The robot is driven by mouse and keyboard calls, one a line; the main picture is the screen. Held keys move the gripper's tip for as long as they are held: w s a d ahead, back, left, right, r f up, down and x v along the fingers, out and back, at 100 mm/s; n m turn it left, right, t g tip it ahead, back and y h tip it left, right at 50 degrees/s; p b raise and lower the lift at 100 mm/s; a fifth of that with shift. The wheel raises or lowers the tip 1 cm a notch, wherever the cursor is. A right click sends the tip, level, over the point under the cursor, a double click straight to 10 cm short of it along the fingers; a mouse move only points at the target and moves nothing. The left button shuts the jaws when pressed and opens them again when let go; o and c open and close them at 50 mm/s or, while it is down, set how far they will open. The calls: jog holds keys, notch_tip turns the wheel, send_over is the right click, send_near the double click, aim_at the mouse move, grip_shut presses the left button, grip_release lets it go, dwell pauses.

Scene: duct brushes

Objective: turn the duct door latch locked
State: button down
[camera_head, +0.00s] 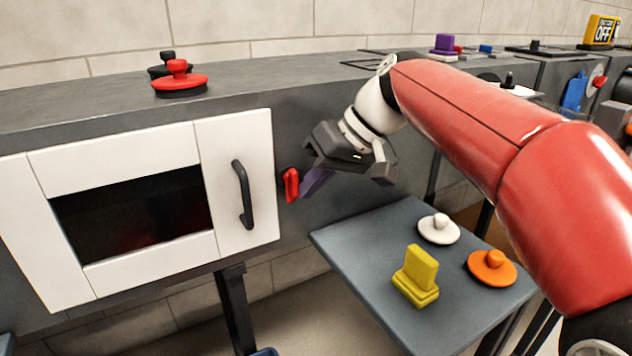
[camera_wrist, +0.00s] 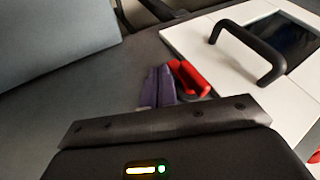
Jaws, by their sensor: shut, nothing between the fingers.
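The duct door (camera_head: 235,150) is white with a dark window and a black bar handle (camera_head: 243,195). It sits flush in the grey duct front and looks closed. The red latch (camera_head: 290,184) is on the duct just right of the door and stands roughly upright in the head view. It also shows in the wrist view (camera_wrist: 192,77). My gripper (camera_head: 314,183) is shut and empty. Its purple fingertips (camera_wrist: 158,84) are right beside the latch, on the side away from the door. I cannot tell whether they touch it. The fingertips partly hide the latch's base.
A grey side table (camera_head: 345,245) below my gripper holds a yellow block-shaped piece (camera_head: 417,275), a white knobbed lid (camera_head: 439,229) and an orange knobbed lid (camera_head: 492,267). A red knobbed lid (camera_head: 179,79) stands on top of the duct. The air between gripper and table is clear.

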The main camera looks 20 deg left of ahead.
aim_at(288, 201)
jog(key=shift+f+g+y, duration=0.3)
jog(key=shift+g+y, duration=0.3)
dwell(0.3)
jog(key=g+y+b, duration=0.1)
jog(key=s+f+m+g+y+b, duration=0.1)
jog(key=y+b, duration=0.1)
jog(key=a+m+g+y+b, duration=0.1)
jog(key=g, duration=0.1)
jog(key=shift+s+f, duration=0.15)
jog(key=shift+f, duration=0.25)
jog(key=shift+s+a+m+g+y+b, duration=0.2)
jog(key=shift+g+y+b, duration=0.15)
jog(key=shift+y+b, duration=0.2)
jog(key=shift+s+a+m+g+y+b, duration=0.1)
jog(key=shift+m+g+y+b, duration=0.1)
jog(key=shift+g+y+b, duration=0.25)
jog(key=shift+r, duration=0.1)
jog(key=v, duration=0.8)
jog(key=shift+s, duration=0.1)
